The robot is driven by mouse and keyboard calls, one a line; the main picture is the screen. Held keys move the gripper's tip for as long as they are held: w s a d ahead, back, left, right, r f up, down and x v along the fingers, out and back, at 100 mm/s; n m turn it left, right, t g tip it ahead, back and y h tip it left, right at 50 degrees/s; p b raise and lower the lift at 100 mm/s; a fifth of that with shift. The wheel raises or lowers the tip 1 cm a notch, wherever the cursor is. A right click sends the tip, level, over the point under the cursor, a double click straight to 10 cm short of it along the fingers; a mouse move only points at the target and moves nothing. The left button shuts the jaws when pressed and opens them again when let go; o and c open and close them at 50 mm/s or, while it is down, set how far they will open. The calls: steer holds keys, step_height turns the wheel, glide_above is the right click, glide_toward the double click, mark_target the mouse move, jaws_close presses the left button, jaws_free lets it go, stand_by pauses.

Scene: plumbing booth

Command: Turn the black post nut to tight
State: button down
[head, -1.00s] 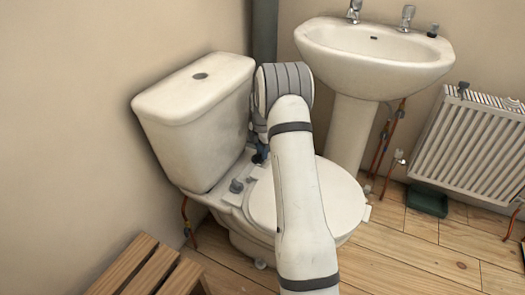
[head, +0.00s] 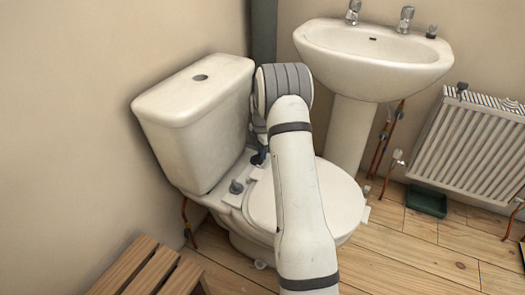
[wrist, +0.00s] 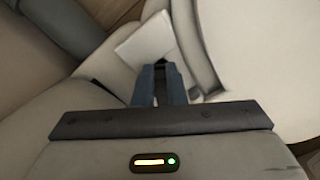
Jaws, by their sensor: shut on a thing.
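My gripper (head: 258,158) points down at the far hinge post of the toilet seat, behind the lid. In the wrist view its two blue-grey fingers (wrist: 160,72) are close together, shut on a small dark thing between the tips. I take it to be the black post nut; the fingers hide nearly all of it. A white hinge plate (wrist: 143,45) lies beside the tips. In the head view my arm and wrist cover most of this spot.
A similar dark grey nut (head: 236,187) stands on the near seat post. The cistern (head: 200,120) rises close to the left of my gripper, and the closed lid (head: 262,205) lies to its right. The basin (head: 372,55) is behind; a wooden slatted bench (head: 145,268) is front left.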

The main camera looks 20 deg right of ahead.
steer(key=shift+m+p, duration=0.5)
steer(key=shift+m, duration=0.1)
stand_by(1.2)
steer(key=c, duration=1.4)
jaws_free()
steer(key=shift+r, duration=0.1)
step_height(320, 180, up, 8)
steer(key=p, duration=0.3)
steer(key=shift+f, duration=0.2)
steer(key=shift+s, duration=0.1)
